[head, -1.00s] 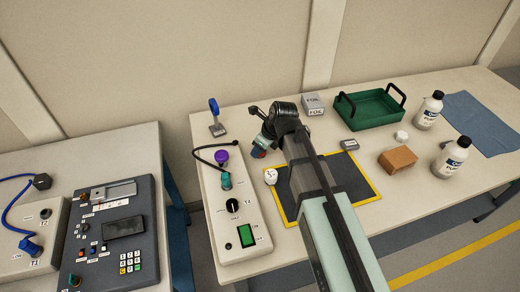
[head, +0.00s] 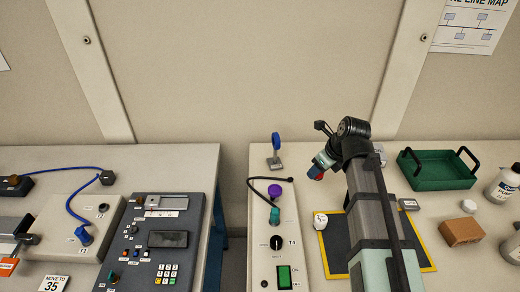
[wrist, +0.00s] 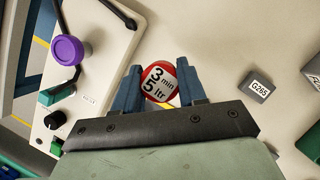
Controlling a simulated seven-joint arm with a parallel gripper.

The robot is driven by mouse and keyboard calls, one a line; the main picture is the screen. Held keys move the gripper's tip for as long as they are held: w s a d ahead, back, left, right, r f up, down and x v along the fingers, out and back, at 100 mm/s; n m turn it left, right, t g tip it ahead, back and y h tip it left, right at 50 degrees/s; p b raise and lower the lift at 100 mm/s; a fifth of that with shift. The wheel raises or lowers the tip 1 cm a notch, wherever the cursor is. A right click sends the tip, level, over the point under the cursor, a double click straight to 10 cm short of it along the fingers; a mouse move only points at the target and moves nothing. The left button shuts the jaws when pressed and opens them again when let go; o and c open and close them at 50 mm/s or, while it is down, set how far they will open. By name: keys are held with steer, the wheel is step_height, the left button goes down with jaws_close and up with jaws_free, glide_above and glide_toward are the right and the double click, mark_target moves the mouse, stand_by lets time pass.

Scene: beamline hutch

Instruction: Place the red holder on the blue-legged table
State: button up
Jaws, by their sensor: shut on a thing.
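The red holder (wrist: 160,81) is between my gripper's blue fingers in the wrist view. It is round with a white face lettered "3 min 5 ltr". In the head view its red part (head: 316,172) shows at my gripper (head: 319,167), which is shut on it above the right-hand table (head: 330,155). The blue-legged table (head: 195,163) stands at the left. A strip of its blue leg (head: 224,216) shows in the gap between the tables.
The left table bears a dark keypad panel (head: 154,215), a cabled box (head: 78,215) and a "MOVE TO 35" card (head: 54,283). Its back right strip is bare. By my gripper are a purple-knobbed panel (head: 277,250), a blue-topped stand (head: 275,150) and a white lettered thing (head: 320,221).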

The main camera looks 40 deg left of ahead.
steer(key=s+a+n+g, duration=0.1)
steer(key=s+a+n, duration=0.15)
steer(key=a, duration=0.75)
steer(key=s+a+n+g, duration=0.1)
steer(key=s+a+n, duration=0.15)
steer(key=a, duration=0.75)
steer(key=n+g+h, duration=0.1)
steer(key=n+g, duration=0.1)
steer(key=n, duration=0.3)
glide_above(194, 169)
steer(key=d, duration=0.1)
steer(key=shift+w+f, duration=0.15)
steer(key=shift+f, duration=1.45)
steer(key=shift+w+f, duration=0.2)
steer(key=shift+f, duration=1.4)
steer(key=shift+w+f, duration=0.15)
steer(key=shift+f, duration=1.45)
steer(key=shift+f, duration=0.1)
steer(key=o, duration=1.1)
steer(key=v, duration=1.2)
steer(key=shift+s+a+r, duration=0.15)
steer(key=shift+s+r, duration=0.05)
steer(key=shift+r, duration=0.1)
